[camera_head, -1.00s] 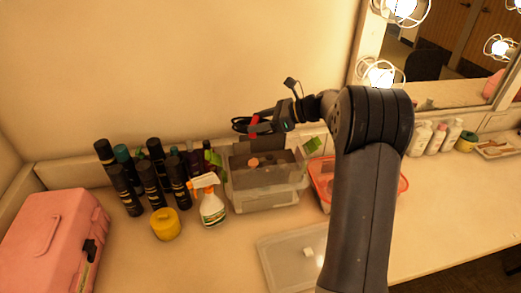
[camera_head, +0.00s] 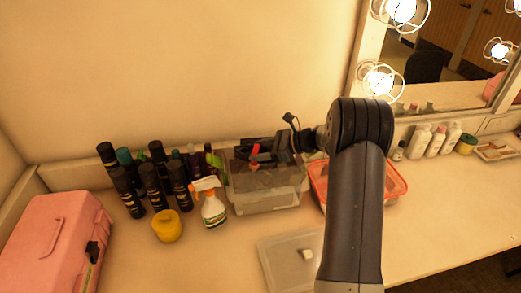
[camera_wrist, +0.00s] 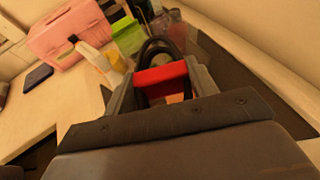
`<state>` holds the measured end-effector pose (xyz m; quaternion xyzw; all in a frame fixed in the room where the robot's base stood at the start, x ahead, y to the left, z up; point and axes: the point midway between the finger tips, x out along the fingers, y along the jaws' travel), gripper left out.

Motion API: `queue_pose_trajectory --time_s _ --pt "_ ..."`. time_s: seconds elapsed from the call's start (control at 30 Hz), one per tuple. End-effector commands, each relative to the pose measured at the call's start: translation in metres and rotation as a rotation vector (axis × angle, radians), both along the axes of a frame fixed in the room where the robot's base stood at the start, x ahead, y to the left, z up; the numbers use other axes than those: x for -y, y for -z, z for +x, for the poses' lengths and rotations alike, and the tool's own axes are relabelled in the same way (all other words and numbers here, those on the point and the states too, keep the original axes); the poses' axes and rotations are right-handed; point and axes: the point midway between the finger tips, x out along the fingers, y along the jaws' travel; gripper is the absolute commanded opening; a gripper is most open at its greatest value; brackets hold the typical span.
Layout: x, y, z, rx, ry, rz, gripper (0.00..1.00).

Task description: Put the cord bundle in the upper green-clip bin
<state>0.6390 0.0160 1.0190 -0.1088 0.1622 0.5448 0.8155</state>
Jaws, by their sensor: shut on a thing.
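The cord bundle is black loops with a red band; in the wrist view the black cord (camera_wrist: 157,46) shows above the red band (camera_wrist: 160,75), between my fingers. My gripper (camera_head: 262,152) is shut on it, low at the opening of the upper clear bin (camera_head: 262,181). The red band (camera_head: 255,150) also shows in the head view; most of the cord is hard to make out there. The upper bin sits on another clear bin (camera_head: 265,204). A green clip (camera_head: 215,160) shows at its left side, and green (camera_wrist: 126,34) shows in the wrist view.
A spray bottle (camera_head: 212,208), yellow jar (camera_head: 167,225) and several dark bottles (camera_head: 150,185) stand left of the bins. A pink case (camera_head: 50,240) is far left. A red-rimmed container (camera_head: 392,190) is at right, partly behind my arm. A clear lid (camera_head: 285,262) lies in front.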

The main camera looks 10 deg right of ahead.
Motion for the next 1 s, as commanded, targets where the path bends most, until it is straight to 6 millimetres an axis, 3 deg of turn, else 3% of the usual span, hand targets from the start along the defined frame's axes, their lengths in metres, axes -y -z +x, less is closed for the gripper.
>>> queue_pose_trajectory --time_s 0.47,0.5,0.73,1.0 --pt "0.000 0.011 0.000 0.000 0.000 0.001 0.26" --pt "0.000 0.012 0.000 -0.001 0.000 0.000 0.57" --pt "0.000 0.012 0.000 -0.001 0.000 0.000 0.76" --pt "0.000 0.010 0.000 0.000 0.000 0.000 0.76"
